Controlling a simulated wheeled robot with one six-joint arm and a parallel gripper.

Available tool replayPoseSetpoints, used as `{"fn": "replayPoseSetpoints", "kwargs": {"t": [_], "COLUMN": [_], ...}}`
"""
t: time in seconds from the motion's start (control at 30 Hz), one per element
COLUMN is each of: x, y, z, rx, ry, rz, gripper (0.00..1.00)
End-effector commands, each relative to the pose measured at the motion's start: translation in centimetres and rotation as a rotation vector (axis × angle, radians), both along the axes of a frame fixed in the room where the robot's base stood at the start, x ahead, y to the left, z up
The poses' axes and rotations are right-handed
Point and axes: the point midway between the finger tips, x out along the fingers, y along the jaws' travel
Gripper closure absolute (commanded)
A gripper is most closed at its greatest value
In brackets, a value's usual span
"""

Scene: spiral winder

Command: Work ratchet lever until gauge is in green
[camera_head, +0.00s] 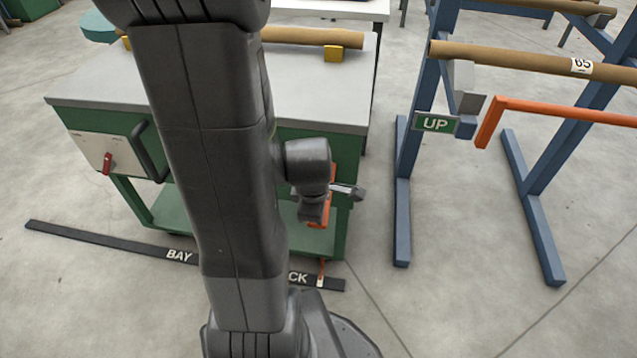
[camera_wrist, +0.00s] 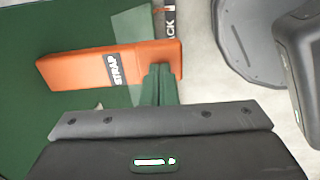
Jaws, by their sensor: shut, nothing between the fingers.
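An orange lever-like bar (camera_wrist: 110,65) marked STRAP lies in front of the green cart in the wrist view. Part of it shows in the head view (camera_head: 331,174) behind my wrist. My gripper (camera_head: 347,191) is shut and empty close beside this bar. In the wrist view its dark body (camera_wrist: 160,122) fills the lower part, just below the bar. I cannot tell whether they touch. No gauge face is visible in either view.
The green cart (camera_head: 72,117) has a grey top with a cardboard core (camera_head: 313,36) on yellow blocks. Its end carries a panel with a red handle (camera_head: 107,163). A dark floor strip (camera_head: 105,238) runs in front. A blue rack (camera_head: 403,215) stands right, with clear floor between.

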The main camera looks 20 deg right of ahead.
Motion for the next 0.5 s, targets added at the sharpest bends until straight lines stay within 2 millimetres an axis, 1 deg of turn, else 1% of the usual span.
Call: {"fn": "replayPoseSetpoints", "kwargs": {"t": [0.03,0.1,0.5], "x": [0.00,0.00,-0.13], "y": [-0.01,-0.01,0.04], "z": [-0.52,-0.72,-1.24], "rx": [0.001,0.001,0.004], "ry": [0.001,0.001,0.007], "rz": [-0.001,-0.001,-0.002], "gripper": [1.00,1.00,1.00]}}
